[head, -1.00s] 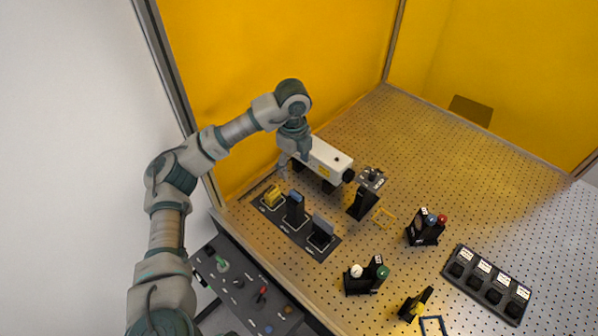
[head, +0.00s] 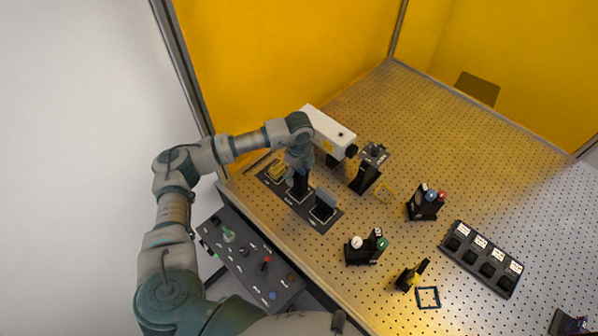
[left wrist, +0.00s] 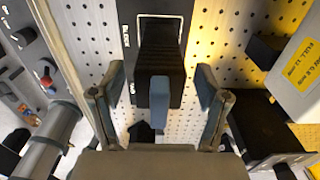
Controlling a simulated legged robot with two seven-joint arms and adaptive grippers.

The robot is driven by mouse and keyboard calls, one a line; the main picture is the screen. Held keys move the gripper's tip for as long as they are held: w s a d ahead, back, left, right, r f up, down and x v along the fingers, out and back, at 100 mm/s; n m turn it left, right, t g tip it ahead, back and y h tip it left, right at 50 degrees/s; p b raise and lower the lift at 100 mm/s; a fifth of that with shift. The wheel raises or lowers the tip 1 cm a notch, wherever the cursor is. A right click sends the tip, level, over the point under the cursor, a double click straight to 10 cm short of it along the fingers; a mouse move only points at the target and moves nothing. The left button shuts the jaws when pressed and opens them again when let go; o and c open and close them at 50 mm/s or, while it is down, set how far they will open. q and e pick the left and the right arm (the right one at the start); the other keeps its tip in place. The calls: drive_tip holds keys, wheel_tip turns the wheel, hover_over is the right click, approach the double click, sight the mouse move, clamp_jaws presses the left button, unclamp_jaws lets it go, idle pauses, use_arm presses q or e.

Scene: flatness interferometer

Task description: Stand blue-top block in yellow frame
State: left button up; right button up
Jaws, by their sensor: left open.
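The blue-top block is a tall black block (head: 300,186) in the middle place of a dark rack (head: 327,222). In the head view my left gripper (head: 298,170) is over it and hides its top. In the left wrist view its blue top (left wrist: 159,98) lies between the two spread fingers of the left gripper (left wrist: 160,82), with a gap on both sides. The left gripper is open and holds nothing. The yellow frame (head: 377,196) is a small thin outline on the perforated table, right of the rack. My right gripper is not in view.
A yellow-topped block (head: 277,172) and a grey-topped block (head: 325,203) flank the blue-top block closely. A white housing (head: 326,128) stands behind. Black holders (head: 362,250) and (head: 425,205), a blue frame (head: 428,306) and a control panel (head: 247,262) are nearby. The far table is clear.

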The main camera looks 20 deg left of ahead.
use_arm(q)
clamp_jaws()
drive_tip(key=shift+r+p, duration=0.95)
drive_tip(key=shift+r, duration=0.6)
drive_tip(key=shift+r+p, duration=0.95)
drive_tip(key=shift+r, duration=0.65)
drive_tip(key=shift+f, duration=0.1)
